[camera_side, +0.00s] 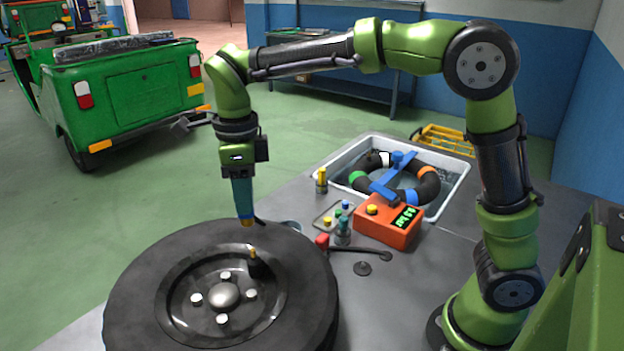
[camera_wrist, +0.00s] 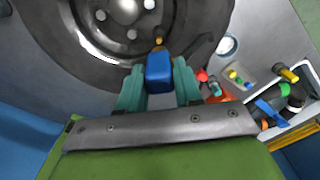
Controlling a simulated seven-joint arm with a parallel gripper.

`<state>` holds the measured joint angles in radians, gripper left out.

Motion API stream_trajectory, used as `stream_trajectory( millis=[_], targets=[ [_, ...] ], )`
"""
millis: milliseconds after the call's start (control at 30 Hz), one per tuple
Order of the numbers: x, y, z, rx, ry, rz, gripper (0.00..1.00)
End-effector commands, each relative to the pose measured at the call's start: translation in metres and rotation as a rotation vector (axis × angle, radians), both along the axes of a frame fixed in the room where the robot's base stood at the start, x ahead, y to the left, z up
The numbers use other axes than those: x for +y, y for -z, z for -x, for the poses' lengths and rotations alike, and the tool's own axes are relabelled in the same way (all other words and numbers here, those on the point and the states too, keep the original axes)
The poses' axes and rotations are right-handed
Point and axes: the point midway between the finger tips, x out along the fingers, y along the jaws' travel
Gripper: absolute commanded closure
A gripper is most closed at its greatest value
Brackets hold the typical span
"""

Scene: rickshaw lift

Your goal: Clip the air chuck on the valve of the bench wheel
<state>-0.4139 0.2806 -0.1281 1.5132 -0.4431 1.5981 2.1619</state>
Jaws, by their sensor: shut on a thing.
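The bench wheel (camera_side: 130,284), a black tyre on a dark rim with pale lug nuts, lies flat on the grey bench and also shows in the wrist view (camera_wrist: 75,62). Its valve (camera_side: 253,257) stands up from the rim, dark below with a brass-coloured tip. My gripper (camera_side: 242,195) points down above the wheel, shut on the blue air chuck (camera_wrist: 159,72). A brass-coloured end (camera_side: 247,222) shows under the fingers, above the valve tip with a visible gap. In the wrist view the fingers flank the chuck; I cannot tell whether the brass spot ahead is nozzle or valve.
An orange box with a green display (camera_side: 388,222) stands right of the wheel, beside small capped bottles (camera_side: 342,230). A white water tub (camera_side: 455,180) holds a dark tube. A dark rod (camera_side: 360,252) lies nearby. A green rickshaw (camera_side: 130,90) stands behind.

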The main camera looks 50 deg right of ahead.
Motion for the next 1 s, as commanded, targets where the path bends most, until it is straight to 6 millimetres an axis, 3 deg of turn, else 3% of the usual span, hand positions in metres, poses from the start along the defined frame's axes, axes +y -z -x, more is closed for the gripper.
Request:
stream_trajectory(
  millis=[600,1000],
  targets=[
    [-0.001,0.042,0.003,0.013,0.004,-0.001,0.95],
    [-0.001,0.046,0.003,0.011,0.004,-0.001,0.95]
  ],
)
